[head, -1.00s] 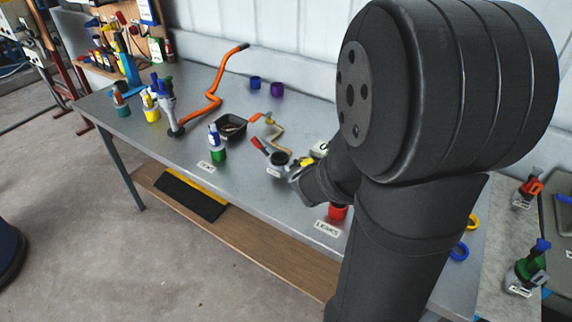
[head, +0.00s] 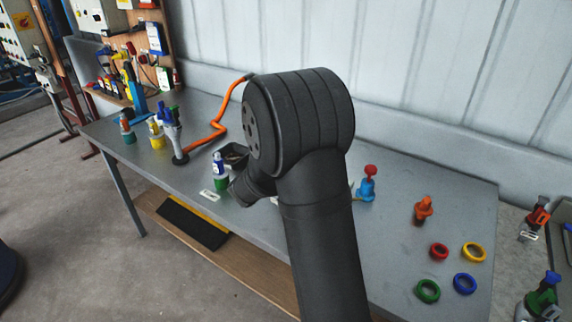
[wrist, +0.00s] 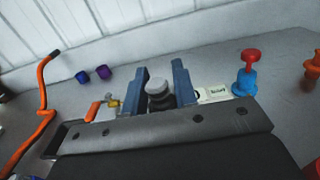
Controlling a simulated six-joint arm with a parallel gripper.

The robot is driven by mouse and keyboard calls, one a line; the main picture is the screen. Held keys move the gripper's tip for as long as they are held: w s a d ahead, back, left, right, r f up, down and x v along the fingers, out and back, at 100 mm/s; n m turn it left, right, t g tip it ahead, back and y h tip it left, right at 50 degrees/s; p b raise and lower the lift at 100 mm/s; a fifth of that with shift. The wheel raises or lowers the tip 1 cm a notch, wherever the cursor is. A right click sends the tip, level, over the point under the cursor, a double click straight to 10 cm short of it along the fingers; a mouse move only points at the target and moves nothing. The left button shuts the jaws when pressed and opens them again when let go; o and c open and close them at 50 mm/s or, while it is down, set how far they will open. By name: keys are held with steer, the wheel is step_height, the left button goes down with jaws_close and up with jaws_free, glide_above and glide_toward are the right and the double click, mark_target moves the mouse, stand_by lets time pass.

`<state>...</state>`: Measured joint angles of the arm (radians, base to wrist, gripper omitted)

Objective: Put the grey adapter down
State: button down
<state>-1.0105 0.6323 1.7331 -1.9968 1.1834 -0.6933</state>
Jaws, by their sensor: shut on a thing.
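The grey adapter (wrist: 158,93), a short piece with a pale round top and a darker body, stands between the two blue fingers of my gripper (wrist: 156,88) in the wrist view. My gripper is shut on it. Its lower part is hidden behind the gripper body, so I cannot tell whether it touches the table.
A blue device with a red knob (head: 368,186) and an orange piece (head: 424,208) stand to the right. Several coloured rings, including a green one (head: 428,291), lie nearer the front.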

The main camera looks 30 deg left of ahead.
steer(key=shift+s+a+f, duration=0.2)
steer(key=shift+a+f, duration=0.5)
steer(key=shift+a, duration=0.3)
steer(key=shift+f, duration=1.9)
steer(key=shift+f, duration=0.15)
steer(key=shift+f, duration=0.1)
steer(key=c, duration=1.1)
jaws_free()
steer(key=shift+c, duration=0.2)
